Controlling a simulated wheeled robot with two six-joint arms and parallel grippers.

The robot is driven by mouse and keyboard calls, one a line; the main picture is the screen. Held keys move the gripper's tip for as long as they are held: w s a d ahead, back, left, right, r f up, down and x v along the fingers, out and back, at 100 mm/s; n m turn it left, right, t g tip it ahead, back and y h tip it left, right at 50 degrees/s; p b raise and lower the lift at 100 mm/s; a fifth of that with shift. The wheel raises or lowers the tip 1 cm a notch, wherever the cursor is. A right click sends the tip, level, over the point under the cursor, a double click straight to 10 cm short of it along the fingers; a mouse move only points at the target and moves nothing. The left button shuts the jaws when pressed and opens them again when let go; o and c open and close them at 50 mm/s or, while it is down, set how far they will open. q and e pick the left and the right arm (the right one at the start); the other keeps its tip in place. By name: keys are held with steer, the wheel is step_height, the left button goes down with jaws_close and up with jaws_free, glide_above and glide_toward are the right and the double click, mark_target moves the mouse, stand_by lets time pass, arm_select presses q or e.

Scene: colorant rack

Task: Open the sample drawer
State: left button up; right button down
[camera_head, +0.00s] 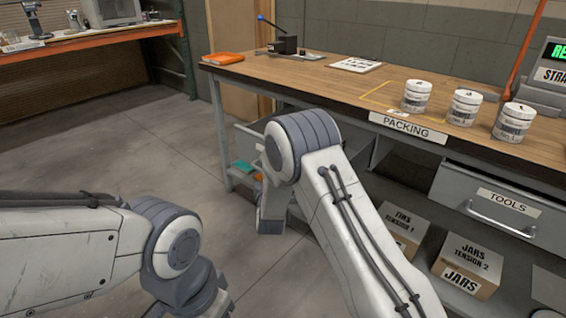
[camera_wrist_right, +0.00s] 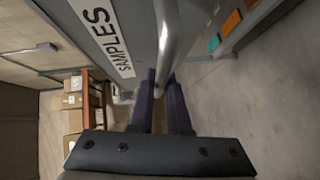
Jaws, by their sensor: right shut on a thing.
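The sample drawer (camera_wrist_right: 128,20) shows in the right wrist view as a grey front with a SAMPLES label (camera_wrist_right: 103,38). Its pale bar handle (camera_wrist_right: 168,45) runs down to my right gripper (camera_wrist_right: 160,88). The dark purple fingers are shut on the handle, close to the drawer front. In the head view my right arm covers most of the area below the table's left part, and its fingers are hidden.
A TOOLS drawer (camera_head: 500,205) is shut at right. Boxes of jars (camera_head: 466,265) stand on the lower shelf. The floor (camera_head: 110,150) at left is clear.

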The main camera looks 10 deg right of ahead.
steer(key=shift+s+a+f, duration=0.1)
steer(key=shift+s+a, duration=0.95)
steer(key=shift+a, duration=0.05)
steer(key=c, duration=0.9)
jaws_free()
steer(key=s+a+r+p, duration=0.1)
steer(key=s+p, duration=0.1)
steer(key=s, duration=0.8)
steer(key=shift+s+r, duration=0.15)
steer(key=shift+r, duration=0.15)
